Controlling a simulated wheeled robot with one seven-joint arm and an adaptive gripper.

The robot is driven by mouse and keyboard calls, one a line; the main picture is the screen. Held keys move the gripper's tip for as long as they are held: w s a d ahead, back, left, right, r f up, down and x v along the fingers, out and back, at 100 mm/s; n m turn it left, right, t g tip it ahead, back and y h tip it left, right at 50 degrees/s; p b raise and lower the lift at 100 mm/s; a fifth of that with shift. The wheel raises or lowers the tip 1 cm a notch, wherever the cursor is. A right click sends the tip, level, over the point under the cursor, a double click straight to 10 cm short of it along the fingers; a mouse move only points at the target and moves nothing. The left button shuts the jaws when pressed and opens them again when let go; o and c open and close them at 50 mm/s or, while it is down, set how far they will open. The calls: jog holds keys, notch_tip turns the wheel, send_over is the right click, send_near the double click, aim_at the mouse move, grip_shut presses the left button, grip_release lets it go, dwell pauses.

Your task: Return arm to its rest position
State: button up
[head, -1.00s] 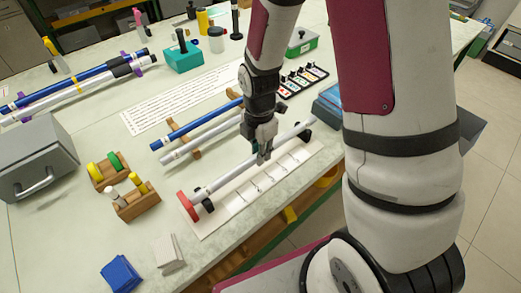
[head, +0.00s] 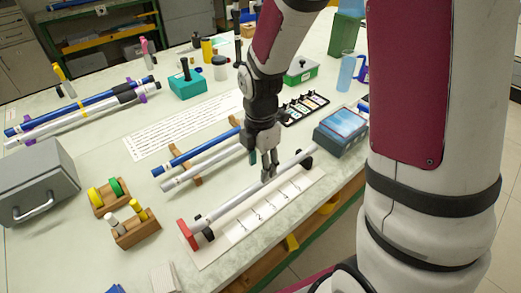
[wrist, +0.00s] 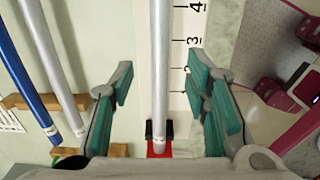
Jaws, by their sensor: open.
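My gripper (head: 266,165) hangs over the middle of a silver rod in the head view. In the wrist view its two teal-padded fingers (wrist: 165,95) are spread wide, with the silver rod (wrist: 160,60) between them and a gap on each side. The rod (head: 240,193) lies along a white measuring board (head: 240,228), its near end at a red stop (head: 187,234) and its far part by a black support (head: 304,158). The gripper holds nothing. My arm reaches down from the top of the head view.
A blue rod (head: 205,147) and another silver rod (head: 205,167) lie on wooden rests to the left. A blue-topped box (head: 340,131) stands just right of the board's far end. A grey box (head: 38,180) with a handle and wooden holders (head: 135,228) stand further left.

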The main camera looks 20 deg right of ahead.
jog(key=s+d+r+m+t, duration=0.1)
jog(key=s+r+m, duration=0.25)
jog(key=r, duration=0.45)
jog(key=s+r+m+t, duration=0.1)
jog(key=s+r+m, duration=0.2)
jog(key=r+m, duration=0.3)
jog(key=s+r+m+t, duration=0.2)
jog(key=s+r+m, duration=0.5)
jog(key=s+m, duration=0.4)
jog(key=shift+s+d+m, duration=0.2)
jog(key=shift+m, duration=0.35)
jog(key=shift+r, duration=0.1)
